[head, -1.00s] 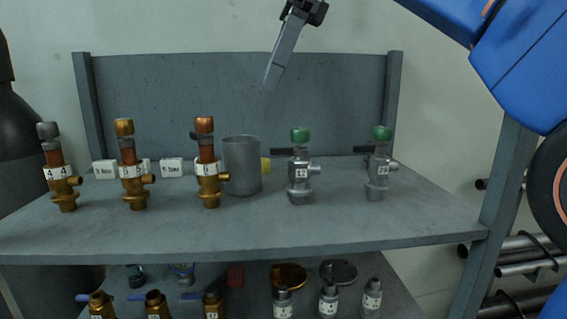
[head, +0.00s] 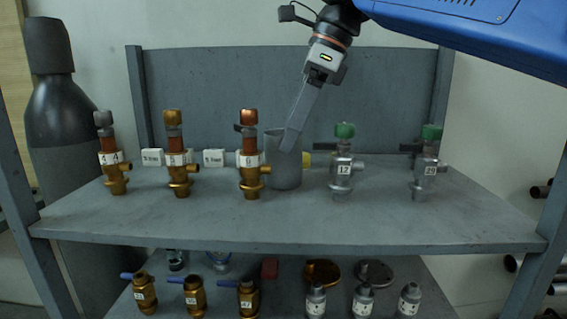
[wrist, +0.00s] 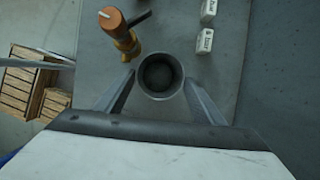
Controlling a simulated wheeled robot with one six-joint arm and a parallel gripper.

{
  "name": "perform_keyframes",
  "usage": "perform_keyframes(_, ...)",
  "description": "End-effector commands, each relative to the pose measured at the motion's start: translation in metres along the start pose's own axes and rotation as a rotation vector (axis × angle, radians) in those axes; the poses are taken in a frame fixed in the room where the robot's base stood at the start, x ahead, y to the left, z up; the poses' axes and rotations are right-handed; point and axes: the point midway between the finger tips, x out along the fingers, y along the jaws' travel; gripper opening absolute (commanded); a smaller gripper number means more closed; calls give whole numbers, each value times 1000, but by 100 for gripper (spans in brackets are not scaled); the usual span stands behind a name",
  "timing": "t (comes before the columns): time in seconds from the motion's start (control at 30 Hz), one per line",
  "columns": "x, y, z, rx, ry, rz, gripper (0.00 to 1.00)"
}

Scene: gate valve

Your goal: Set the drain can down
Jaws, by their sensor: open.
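The drain can, a plain grey open-topped cylinder (head: 285,174), stands upright on the upper shelf (head: 290,222), between a brass valve numbered 6 (head: 250,165) and a silver valve numbered 12 (head: 342,170). My gripper (head: 291,146) comes down from above, and its finger overlaps the can's rim in the head view. In the wrist view the can's round mouth (wrist: 160,66) lies between the two spread fingers (wrist: 160,82), with a gap on each side. The gripper is open and holds nothing. The can's lower side is hidden from the wrist view.
More brass valves (head: 178,160) stand left, and another silver valve (head: 425,170) stands right. White label blocks (head: 152,157) and a yellow piece are behind. A back panel (head: 200,85) closes the shelf. The shelf front is clear. The lower shelf holds small valves (head: 316,300).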

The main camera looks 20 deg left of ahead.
Motion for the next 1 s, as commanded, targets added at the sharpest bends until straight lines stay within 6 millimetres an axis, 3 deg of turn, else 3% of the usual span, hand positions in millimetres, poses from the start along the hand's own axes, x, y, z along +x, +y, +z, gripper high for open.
perform_keyframes(0.43, 47, 1, 7, 0, 0, 2, 63)
perform_keyframes(0.77, 53, 0, 7, 0, -1, 0, 63)
perform_keyframes(0.9, 53, 0, 7, 0, -1, 0, 32)
perform_keyframes(1.0, 53, 0, 7, 0, -1, -1, 23)
